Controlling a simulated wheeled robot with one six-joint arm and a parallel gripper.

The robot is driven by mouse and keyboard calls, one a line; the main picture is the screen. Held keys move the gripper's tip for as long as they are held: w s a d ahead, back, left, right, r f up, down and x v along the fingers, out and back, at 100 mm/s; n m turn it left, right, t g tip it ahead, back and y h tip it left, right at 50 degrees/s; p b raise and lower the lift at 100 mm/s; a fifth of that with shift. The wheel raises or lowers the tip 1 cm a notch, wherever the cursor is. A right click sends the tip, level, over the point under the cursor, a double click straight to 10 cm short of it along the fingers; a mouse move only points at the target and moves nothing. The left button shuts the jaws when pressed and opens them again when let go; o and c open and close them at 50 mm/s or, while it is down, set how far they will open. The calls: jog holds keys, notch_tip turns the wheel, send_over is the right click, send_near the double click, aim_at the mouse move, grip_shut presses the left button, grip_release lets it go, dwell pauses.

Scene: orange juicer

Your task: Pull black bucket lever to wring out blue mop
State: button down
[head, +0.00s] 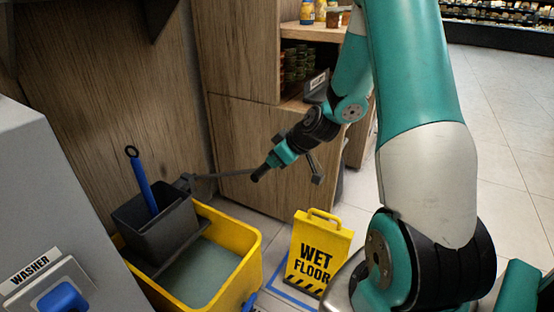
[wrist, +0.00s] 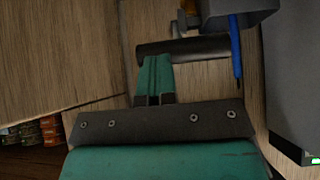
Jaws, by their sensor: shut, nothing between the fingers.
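The yellow mop bucket (head: 247,268) stands on the floor at lower left in the head view, with a black wringer (head: 158,222) on it. The blue mop handle (head: 145,186) leans out of the wringer; its lower end is hidden. The black lever (head: 222,174) reaches right from the wringer to my gripper (head: 268,167). In the wrist view the lever's dark grip (wrist: 190,45) lies crosswise at the tips of my gripper (wrist: 154,60). My gripper is shut with nothing between its fingers; I cannot tell whether it touches the grip. The mop handle (wrist: 236,45) shows to the right.
A yellow wet floor sign (head: 320,245) stands right of the bucket. A grey washer (head: 45,190) stands at left. A wooden cabinet (head: 240,135) with shelved jars rises behind my gripper. Open tiled floor (head: 510,150) lies at right.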

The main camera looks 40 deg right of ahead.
jog(key=shift+s+a+f, duration=0.2)
jog(key=shift+s+f, duration=0.1)
jog(key=shift+f, duration=0.2)
jog(key=w+r+p+v, duration=0.1)
jog(key=p+v, duration=0.5)
jog(key=v, duration=0.7)
jog(key=shift+w+r+p, duration=0.4)
jog(key=shift+r, duration=0.2)
